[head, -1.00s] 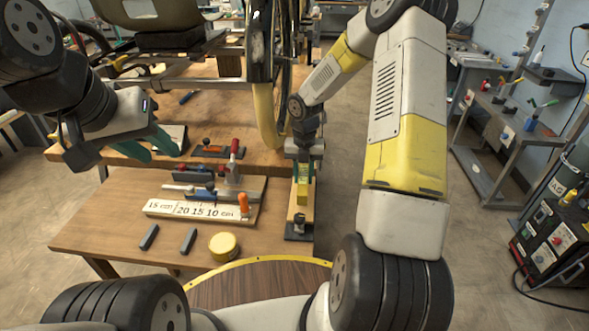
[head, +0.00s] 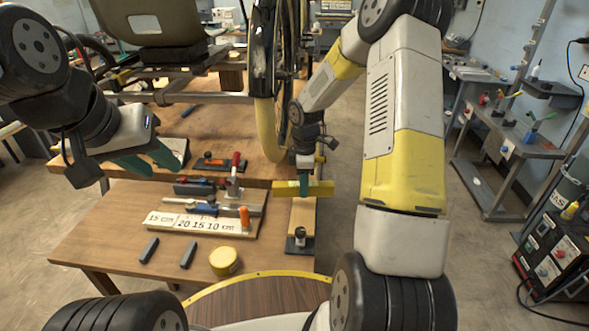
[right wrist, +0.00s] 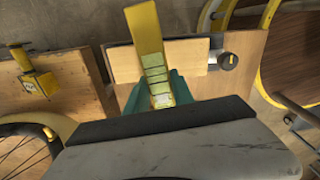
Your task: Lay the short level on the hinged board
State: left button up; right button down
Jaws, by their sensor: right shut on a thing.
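My right gripper (head: 304,181) is shut on the short level (head: 318,189), a yellow bar. The bar lies crosswise over the far part of the hinged board (head: 302,216), a pale wooden strip with a dark end and a knob. In the right wrist view the level (right wrist: 147,35) sticks out between the green fingers (right wrist: 158,95) and crosses the board (right wrist: 187,56). Its grip end is partly hidden by the fingers. I cannot tell whether it touches the board. My left gripper (head: 150,163) is open and empty above the left of the bench.
A wheel and frame stand behind. Open floor lies to the right of the board.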

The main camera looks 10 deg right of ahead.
aim_at(303, 210)
jog(key=m, duration=0.4)
jog(key=shift+f+m, duration=0.4)
jog(key=m, duration=0.4)
jog(key=shift+f+m, duration=0.3)
jog(key=shift+f, duration=0.05)
jog(key=m, duration=0.4)
jog(key=shift+f, duration=0.35)
jog(key=m, duration=0.6)
jog(key=shift+d+f, duration=0.1)
jog(key=shift+f, duration=0.25)
jog(key=shift+f, duration=1.4)
jog(key=shift+f, duration=0.5)
jog(key=c, duration=1)
grip_release()
